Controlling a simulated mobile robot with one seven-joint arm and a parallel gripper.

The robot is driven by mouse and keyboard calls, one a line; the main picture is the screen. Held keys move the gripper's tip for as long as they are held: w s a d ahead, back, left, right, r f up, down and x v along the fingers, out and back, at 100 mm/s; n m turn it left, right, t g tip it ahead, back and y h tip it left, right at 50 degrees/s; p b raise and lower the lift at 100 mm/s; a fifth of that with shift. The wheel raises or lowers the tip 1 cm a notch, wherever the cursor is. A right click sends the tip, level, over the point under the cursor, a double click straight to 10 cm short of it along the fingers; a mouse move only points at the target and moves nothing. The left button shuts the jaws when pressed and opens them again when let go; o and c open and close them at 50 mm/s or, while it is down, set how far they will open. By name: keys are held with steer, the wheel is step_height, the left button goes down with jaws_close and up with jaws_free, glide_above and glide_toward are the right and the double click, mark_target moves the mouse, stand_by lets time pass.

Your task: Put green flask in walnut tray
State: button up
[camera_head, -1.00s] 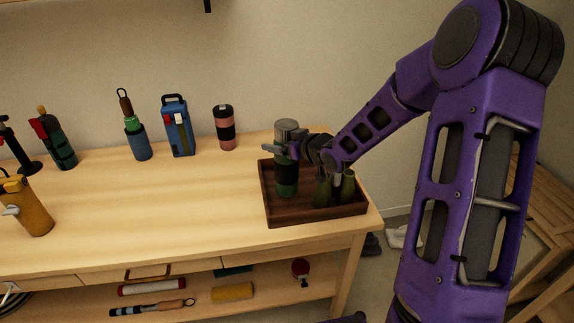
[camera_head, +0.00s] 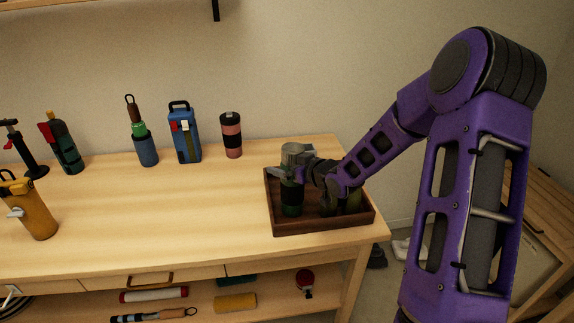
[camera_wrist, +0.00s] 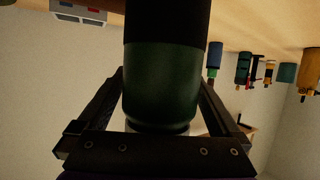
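The green flask (camera_head: 291,197) is upright, dark green with a black band and a grey top. It is at the left part of the walnut tray (camera_head: 321,228), inside its outline; I cannot tell whether its base touches the tray floor. My gripper (camera_head: 291,174) reaches in from the right, with its fingers around the upper part of the flask. In the wrist view the flask (camera_wrist: 161,85) fills the space between the two fingers, which appear to press its sides.
A pink and black tumbler (camera_head: 231,136), a blue case (camera_head: 185,134) and a blue-green bottle (camera_head: 146,150) stand along the back. A yellow jug (camera_head: 37,213) is at left. The table's middle is clear.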

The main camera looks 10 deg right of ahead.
steer(key=shift+r, duration=0.3)
steer(key=p+v, duration=0.2)
steer(key=v, duration=1)
steer(key=shift+f, duration=0.2)
steer(key=shift+d, duration=0.1)
